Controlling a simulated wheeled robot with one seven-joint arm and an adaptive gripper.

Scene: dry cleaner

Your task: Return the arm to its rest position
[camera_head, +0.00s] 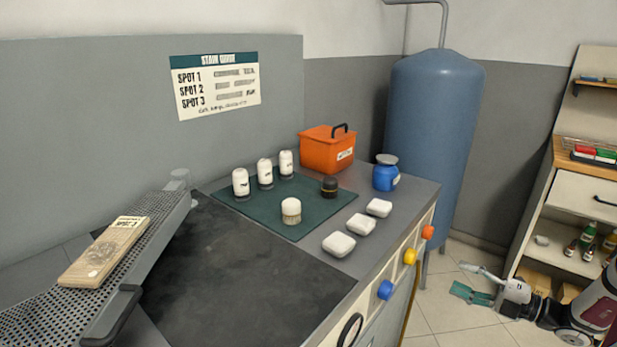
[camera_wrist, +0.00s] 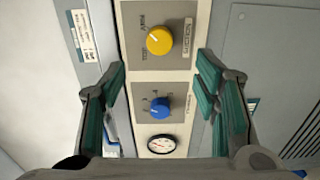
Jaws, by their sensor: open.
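My gripper (camera_head: 477,284) is at the lower right of the head view, to the right of the workbench front and over the tiled floor. My arm reaches in from the right edge. In the wrist view my gripper (camera_wrist: 160,85) has its two teal-padded fingers wide apart, with nothing between them. Beyond the fingers the wrist view shows the bench's control panel with a yellow knob (camera_wrist: 160,40), a blue knob (camera_wrist: 160,107) and a round gauge (camera_wrist: 162,144). The fingers appear apart from the panel.
The workbench (camera_head: 402,208) carries white bottles, a brush (camera_head: 291,211), white blocks (camera_head: 361,224), a blue jar (camera_head: 386,176) and an orange box (camera_head: 326,150). A blue tank (camera_head: 430,130) stands behind. A shelf unit (camera_head: 566,195) with bottles stands at right, close to my arm.

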